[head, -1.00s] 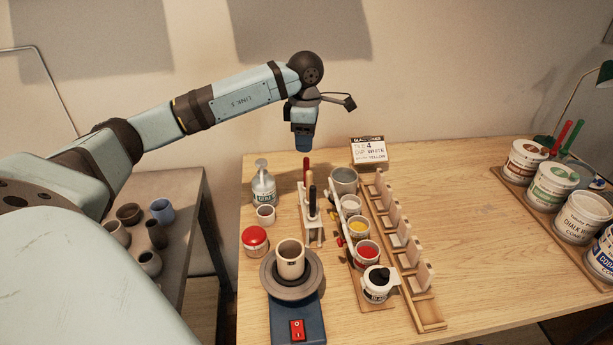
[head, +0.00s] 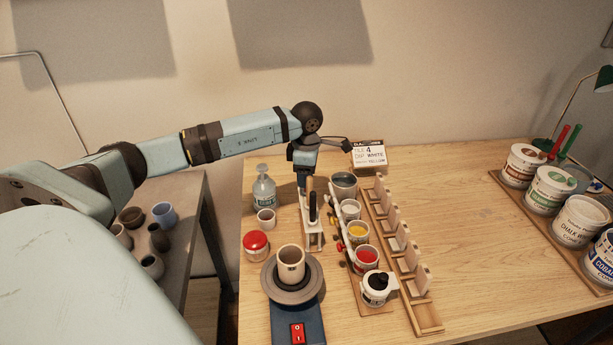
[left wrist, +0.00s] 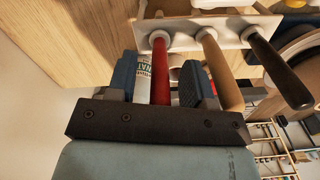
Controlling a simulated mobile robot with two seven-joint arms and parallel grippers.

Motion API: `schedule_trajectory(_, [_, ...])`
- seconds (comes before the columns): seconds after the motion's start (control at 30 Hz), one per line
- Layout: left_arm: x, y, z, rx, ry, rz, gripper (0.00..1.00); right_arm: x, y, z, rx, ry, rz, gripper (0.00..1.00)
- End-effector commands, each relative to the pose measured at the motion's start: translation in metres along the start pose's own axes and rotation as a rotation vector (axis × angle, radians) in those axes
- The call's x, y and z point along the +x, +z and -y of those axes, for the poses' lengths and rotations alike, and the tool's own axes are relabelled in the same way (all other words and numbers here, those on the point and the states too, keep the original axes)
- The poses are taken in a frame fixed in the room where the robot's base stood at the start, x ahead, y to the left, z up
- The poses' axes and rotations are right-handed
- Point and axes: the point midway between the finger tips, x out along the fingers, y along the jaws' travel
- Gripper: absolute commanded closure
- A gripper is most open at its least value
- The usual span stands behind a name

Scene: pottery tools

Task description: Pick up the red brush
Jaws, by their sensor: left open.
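The red brush (left wrist: 160,68) stands upright in a white holder (head: 313,236), with a tan-handled tool (left wrist: 222,72) and a black-handled tool (left wrist: 278,68) beside it. The holder also shows in the left wrist view (left wrist: 205,30). My left gripper (head: 302,181) is open and low over the back of the holder. In the left wrist view the red handle lies between the two fingers (left wrist: 159,80), with the tan and black handles outside them to the right. In the head view my gripper hides the red brush. My right gripper is not in view.
A glaze bottle (head: 264,190) and small cup (head: 266,218) stand left of the holder. Paint cups, including a yellow one (head: 356,232), and a wooden rack (head: 424,314) stand to the right. A pottery wheel (head: 291,285) is in front. The table's middle right is clear.

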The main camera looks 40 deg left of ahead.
Motion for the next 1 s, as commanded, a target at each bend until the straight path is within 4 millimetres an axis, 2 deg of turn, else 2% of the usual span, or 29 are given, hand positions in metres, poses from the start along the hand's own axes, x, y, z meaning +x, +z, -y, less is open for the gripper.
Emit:
schedule_trajectory(0.03, [0.0, 0.0, 0.0, 0.0, 0.0, 0.0, 0.6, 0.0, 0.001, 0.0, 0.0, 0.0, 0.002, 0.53])
schedule_trajectory(0.2, [0.0, 0.0, 0.0, 0.0, 0.0, 0.0, 0.99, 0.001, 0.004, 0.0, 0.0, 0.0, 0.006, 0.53])
schedule_trajectory(0.67, [-0.007, 0.0, 0.0, 0.0, 0.0, 0.001, 1.0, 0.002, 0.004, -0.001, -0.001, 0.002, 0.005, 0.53])
schedule_trajectory(0.87, [-0.032, 0.0, 0.0, -0.001, 0.003, 0.001, 1.0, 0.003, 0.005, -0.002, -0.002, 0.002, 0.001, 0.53])
schedule_trajectory(1.0, [-0.059, 0.0, -0.001, 0.0, 0.004, 0.002, 1.0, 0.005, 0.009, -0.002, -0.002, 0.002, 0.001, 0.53])
